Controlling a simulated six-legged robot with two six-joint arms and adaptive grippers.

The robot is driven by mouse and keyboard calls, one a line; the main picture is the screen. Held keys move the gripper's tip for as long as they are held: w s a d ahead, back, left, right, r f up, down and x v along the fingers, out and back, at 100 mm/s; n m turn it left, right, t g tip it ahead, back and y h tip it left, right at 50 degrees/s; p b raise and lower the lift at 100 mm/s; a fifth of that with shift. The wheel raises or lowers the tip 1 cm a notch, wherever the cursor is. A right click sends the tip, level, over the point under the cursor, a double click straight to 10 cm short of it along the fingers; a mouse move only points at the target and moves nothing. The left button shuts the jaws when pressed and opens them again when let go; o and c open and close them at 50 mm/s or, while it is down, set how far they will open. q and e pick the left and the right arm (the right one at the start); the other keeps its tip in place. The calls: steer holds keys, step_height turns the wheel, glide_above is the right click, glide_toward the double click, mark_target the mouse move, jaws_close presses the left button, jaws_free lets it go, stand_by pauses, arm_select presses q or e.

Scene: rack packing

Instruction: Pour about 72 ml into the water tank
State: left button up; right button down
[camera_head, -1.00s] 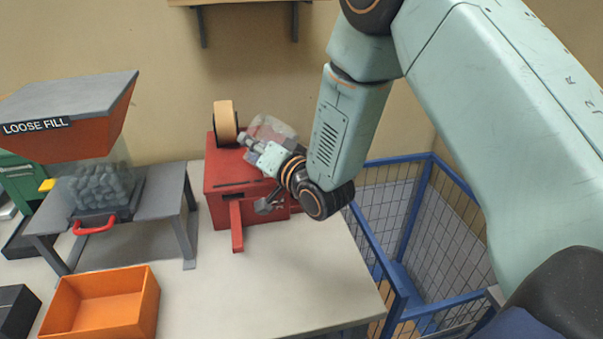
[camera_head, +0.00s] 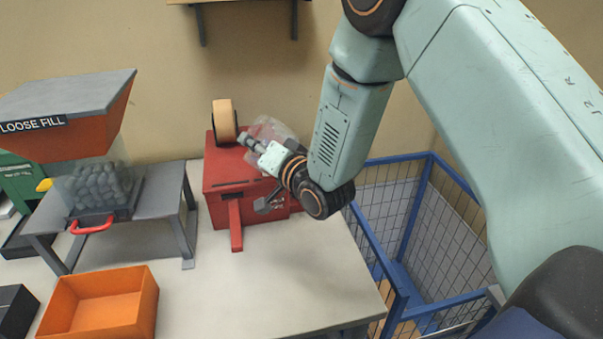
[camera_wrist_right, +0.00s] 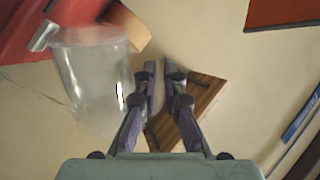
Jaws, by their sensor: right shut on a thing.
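A clear, see-through jug (camera_head: 275,127) is at my right gripper (camera_head: 248,143), above the right rear of the red tape machine (camera_head: 222,170). My right gripper is shut, apparently on the jug's handle side; the exact grip is hard to make out. In the right wrist view, the jug (camera_wrist_right: 92,75) is large and tilted, left of the gripper fingers (camera_wrist_right: 160,70). Its mouth is near the red machine (camera_wrist_right: 80,12) and a grey metal part. I cannot make out the water tank as a separate part, or the water level. My left gripper is not in view.
A tan tape roll (camera_head: 225,120) stands on the machine. Left are a loose-fill hopper (camera_head: 70,100) on a grey stand and an orange bin (camera_head: 145,305). A blue wire cage (camera_head: 400,240) is at right. The table front is clear.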

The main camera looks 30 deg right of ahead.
steer(key=shift+r, duration=0.1)
steer(key=shift+s, duration=0.2)
steer(key=shift+w+a, duration=0.15)
steer(key=shift+w, duration=0.2)
steer(key=shift+s+m, duration=0.25)
steer(key=shift+m, duration=0.05)
steer(key=shift+w+f, duration=0.2)
steer(key=shift+w, duration=0.05)
